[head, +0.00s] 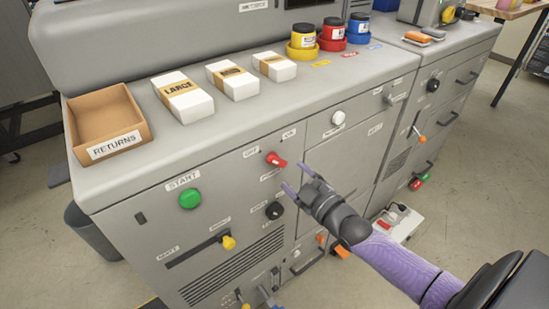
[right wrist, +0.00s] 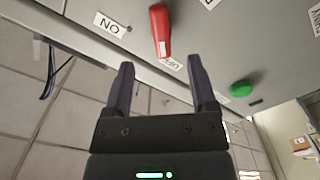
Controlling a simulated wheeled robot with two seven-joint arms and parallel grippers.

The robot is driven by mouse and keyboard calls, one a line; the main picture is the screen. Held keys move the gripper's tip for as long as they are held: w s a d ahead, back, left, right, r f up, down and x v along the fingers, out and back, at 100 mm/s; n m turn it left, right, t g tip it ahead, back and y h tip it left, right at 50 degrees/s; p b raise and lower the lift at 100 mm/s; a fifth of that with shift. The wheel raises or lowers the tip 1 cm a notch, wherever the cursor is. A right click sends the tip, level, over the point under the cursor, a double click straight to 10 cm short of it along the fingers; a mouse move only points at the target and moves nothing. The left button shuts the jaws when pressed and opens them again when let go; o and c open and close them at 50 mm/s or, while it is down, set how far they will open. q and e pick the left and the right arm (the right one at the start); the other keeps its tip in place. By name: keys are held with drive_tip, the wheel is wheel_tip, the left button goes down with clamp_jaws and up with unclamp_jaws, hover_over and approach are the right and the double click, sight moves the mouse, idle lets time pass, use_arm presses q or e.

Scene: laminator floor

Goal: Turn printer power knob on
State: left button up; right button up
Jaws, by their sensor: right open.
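The red knob (head: 276,159) sits on the grey front panel of the machine, right of the green START button (head: 190,198). Small labels surround it, too small to read surely in the head view. My left gripper is not in view.
A black knob (head: 274,210) and a yellow-handled slider (head: 229,242) lie lower on the panel. A white knob (head: 338,118) is at the upper right. The counter above holds a RETURNS tray (head: 138,126), white packs (head: 235,84) and ink pots (head: 331,34).

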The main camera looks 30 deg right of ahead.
sight(279, 164)
drive_tip(key=w, duration=0.2)
drive_tip(key=w+b, duration=0.1)
drive_tip(key=w, duration=0.2)
drive_tip(key=shift+w+a+f+b, duration=0.2)
drive_tip(key=shift+w+f+b, duration=0.05)
drive_tip(key=shift+w+b, duration=0.1)
drive_tip(key=shift+w+r, duration=0.15)
drive_tip(key=shift+w, duration=0.3)
clamp_jaws()
